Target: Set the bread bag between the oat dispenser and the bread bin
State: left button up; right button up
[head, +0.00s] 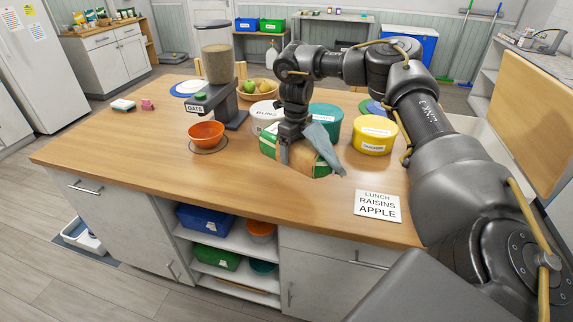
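The bread bag (303,160), green and tan with a grey-blue end, lies on the wooden counter near the middle. My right gripper (285,152) comes down over its left part. One finger shows against the bag's near side; the other is hidden, so I cannot tell whether it grips. The oat dispenser (217,64), a clear hopper on a dark stand with a label, stands to the left and farther back. A round container with a white lettered lid (262,113) is behind the gripper, partly hidden. I cannot make out which container is the bread bin. My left gripper is not in view.
An orange bowl (206,133) sits before the dispenser. A teal tub (326,117) and a yellow tub (374,134) stand behind and right of the bag. A fruit bowl (258,90) is farther back. A lettered card (377,205) lies front right. The counter's front left is clear.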

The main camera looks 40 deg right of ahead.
jog(key=shift+w+a+f, duration=0.25)
jog(key=shift+a+f, duration=0.2)
jog(key=shift+f, duration=0.1)
jog(key=shift+w+a+f, duration=0.25)
jog(key=shift+a+f, duration=0.2)
jog(key=shift+f, duration=0.1)
jog(key=f+p, duration=0.2)
jog(key=f, duration=0.1)
jog(key=shift+w+a, duration=0.1)
jog(key=shift+a, duration=0.1)
jog(key=shift+f, duration=0.4)
jog(key=o, duration=1.2)
jog(key=shift+f, duration=0.1)
jog(key=shift+o, duration=0.2)
